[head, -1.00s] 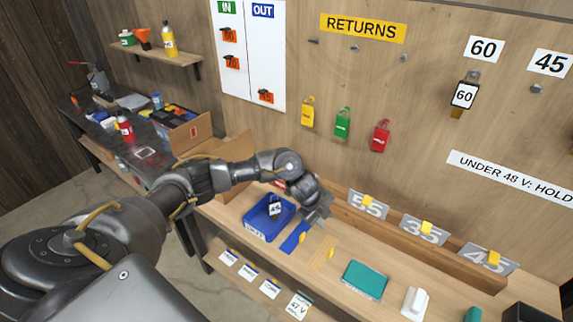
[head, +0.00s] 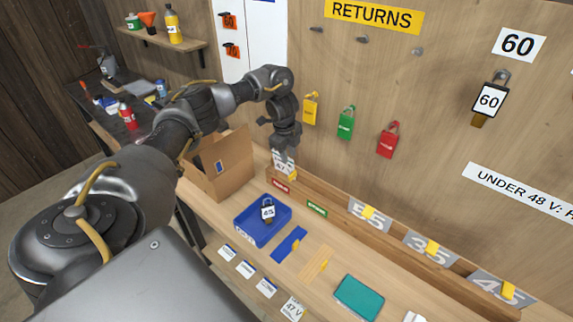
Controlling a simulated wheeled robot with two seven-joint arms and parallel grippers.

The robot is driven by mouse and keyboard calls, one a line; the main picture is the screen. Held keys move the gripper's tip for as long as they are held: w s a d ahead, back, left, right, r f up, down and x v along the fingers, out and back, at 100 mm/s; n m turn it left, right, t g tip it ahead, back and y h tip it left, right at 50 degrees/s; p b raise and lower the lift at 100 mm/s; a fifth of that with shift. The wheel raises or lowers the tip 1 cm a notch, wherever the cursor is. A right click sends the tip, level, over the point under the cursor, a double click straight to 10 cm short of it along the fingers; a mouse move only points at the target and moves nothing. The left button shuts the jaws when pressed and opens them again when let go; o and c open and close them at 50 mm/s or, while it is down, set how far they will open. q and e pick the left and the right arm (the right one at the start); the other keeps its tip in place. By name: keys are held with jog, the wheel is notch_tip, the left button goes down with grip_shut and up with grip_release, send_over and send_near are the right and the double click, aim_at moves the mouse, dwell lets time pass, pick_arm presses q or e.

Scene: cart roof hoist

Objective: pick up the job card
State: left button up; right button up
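My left gripper (head: 284,170) points down above the back of the bench, near the wooden ledge by the wall. A small white piece with dark marks, possibly a card, shows at its fingertips; I cannot tell whether the fingers are closed on it. Several white cards hang at the bench's front edge: three have blue tops, and one larger card (head: 293,307) reads "47 V". I cannot tell which card is the job card. My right gripper is not in view.
A blue tray (head: 243,231) holds a tag (head: 267,212) marked 45. A cardboard box (head: 218,175) stands left of it. A blue strip (head: 289,244) and a teal case (head: 358,296) lie to the right. Yellow, green (head: 346,123) and red padlocks hang on the wall.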

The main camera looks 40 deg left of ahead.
aim_at(291, 168)
pick_arm(q)
jog(key=shift+w+f, duration=0.2)
jog(key=shift+f, duration=0.35)
jog(key=shift+w+f, duration=0.15)
jog(key=shift+f, duration=0.35)
jog(key=shift+d, duration=0.1)
jog(key=shift+f, duration=0.4)
jog(key=f, duration=0.4)
jog(key=shift+w+f+b, duration=0.15)
jog(key=shift+w+b, duration=0.2)
jog(key=shift+d, duration=0.1)
jog(key=shift+c, duration=0.9)
grip_shut()
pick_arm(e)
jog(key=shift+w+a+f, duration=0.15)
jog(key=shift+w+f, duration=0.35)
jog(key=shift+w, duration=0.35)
